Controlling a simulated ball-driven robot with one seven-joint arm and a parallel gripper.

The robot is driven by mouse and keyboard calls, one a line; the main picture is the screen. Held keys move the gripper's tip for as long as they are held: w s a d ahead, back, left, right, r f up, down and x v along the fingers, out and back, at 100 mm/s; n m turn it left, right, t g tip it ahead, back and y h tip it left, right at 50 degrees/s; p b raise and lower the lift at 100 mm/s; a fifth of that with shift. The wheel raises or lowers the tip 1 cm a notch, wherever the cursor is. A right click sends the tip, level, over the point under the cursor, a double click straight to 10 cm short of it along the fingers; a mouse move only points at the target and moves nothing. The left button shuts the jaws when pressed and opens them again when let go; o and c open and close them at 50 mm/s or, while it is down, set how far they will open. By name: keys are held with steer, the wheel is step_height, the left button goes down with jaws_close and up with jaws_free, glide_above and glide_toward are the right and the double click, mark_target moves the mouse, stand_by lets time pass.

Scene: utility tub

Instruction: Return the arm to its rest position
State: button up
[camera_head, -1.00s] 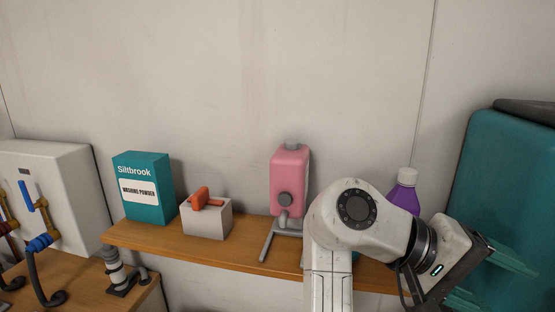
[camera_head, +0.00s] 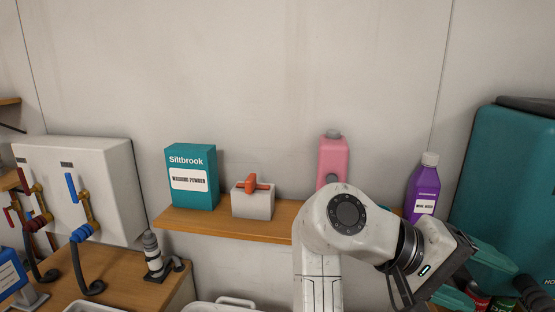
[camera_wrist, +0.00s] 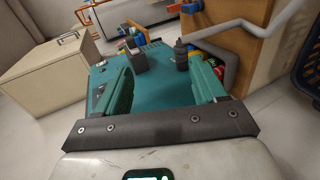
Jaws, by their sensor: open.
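My arm rises at the lower right of the head view, bent at a white joint, with my gripper (camera_head: 482,278) pointing right in front of the teal panel. In the wrist view my gripper (camera_wrist: 165,88) shows two green fingers spread wide apart with nothing between them. The arm hides part of the shelf and the lower part of the pink bottle (camera_head: 332,158).
A wooden shelf (camera_head: 190,222) holds a teal washing powder box (camera_head: 193,180), a grey block with an orange handle (camera_head: 252,202) and a purple bottle (camera_head: 424,188). A white cabinet with valves (camera_head: 110,185) stands left. A large teal case (camera_head: 505,185) is close right of my gripper.

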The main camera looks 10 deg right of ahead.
steer(key=d+f+n+t+y, duration=0.25)
steer(key=d+f, duration=0.25)
steer(key=f, duration=0.5)
steer(key=d+f+n+t+y, duration=0.1)
steer(key=d+f+t, duration=0.3)
steer(key=f, duration=0.6)
steer(key=s+a+f+t+y, duration=0.2)
steer(key=s+a+f+y, duration=0.85)
steer(key=f, duration=0.35)
steer(key=s+f+g+b, duration=0.2)
steer(key=s+f+b, duration=0.2)
steer(key=f, duration=0.4)
steer(key=s+f+g+h+b, duration=0.1)
steer(key=s+f+g+b, duration=0.1)
steer(key=s+f+b, duration=0.3)
step_height(320, 180, down, 3)
steer(key=shift+s+d+f+m+b, duration=0.1)
steer(key=shift+s+d+m+b, duration=0.1)
steer(key=shift+d+m+b, duration=0.25)
steer(key=shift+a, duration=0.15)
